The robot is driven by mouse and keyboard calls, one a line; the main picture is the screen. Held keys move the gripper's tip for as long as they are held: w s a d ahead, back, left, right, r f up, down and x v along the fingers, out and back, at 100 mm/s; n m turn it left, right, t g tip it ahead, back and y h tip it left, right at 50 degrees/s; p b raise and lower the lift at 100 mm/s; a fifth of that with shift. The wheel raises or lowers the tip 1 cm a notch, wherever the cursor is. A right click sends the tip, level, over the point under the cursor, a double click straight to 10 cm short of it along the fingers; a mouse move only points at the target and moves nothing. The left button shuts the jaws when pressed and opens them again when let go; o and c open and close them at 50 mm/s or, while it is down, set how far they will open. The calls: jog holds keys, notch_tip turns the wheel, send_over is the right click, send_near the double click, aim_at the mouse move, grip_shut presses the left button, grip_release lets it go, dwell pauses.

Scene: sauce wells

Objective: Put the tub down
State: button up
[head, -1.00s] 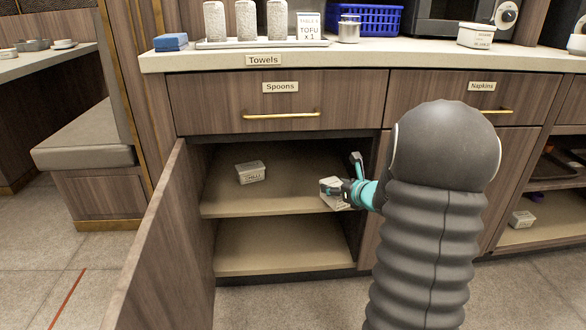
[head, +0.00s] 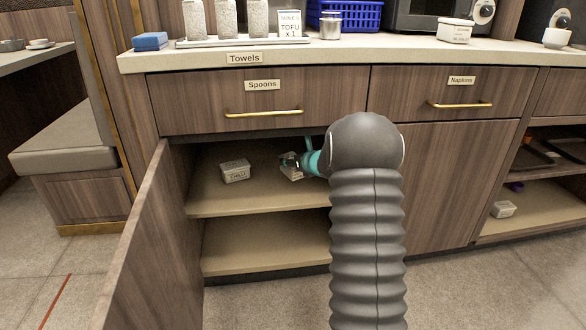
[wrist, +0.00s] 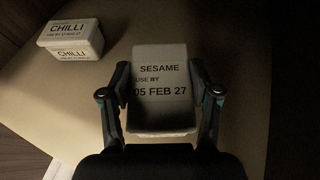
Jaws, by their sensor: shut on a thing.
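My gripper (wrist: 162,100) is shut on a small white tub labelled SESAME, use by 05 FEB 27 (wrist: 160,65); a finger is on each side of it. In the head view the tub (head: 291,173) is partly hidden by my gripper (head: 297,163). It is inside the open cabinet, over or on the upper shelf (head: 225,204); I cannot tell whether it touches the shelf. A tub labelled CHILLI (head: 235,171) stands on the same shelf to the left. In the wrist view the CHILLI tub (wrist: 72,35) is at the upper left, apart from the sesame tub.
The open cabinet door (head: 150,240) stands to the left. The Spoons drawer (head: 262,105) is shut above the opening. A lower shelf (head: 260,247) looks empty. Another tub (head: 503,209) sits on a shelf at far right. The upper shelf is clear between the two tubs.

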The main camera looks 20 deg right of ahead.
jog(key=shift+f+b, duration=0.3)
jog(key=shift+f, duration=1.3)
jog(key=shift+f, duration=0.15)
jog(key=o, duration=1.4)
jog(key=shift+s, duration=0.1)
jog(key=shift+o, duration=0.2)
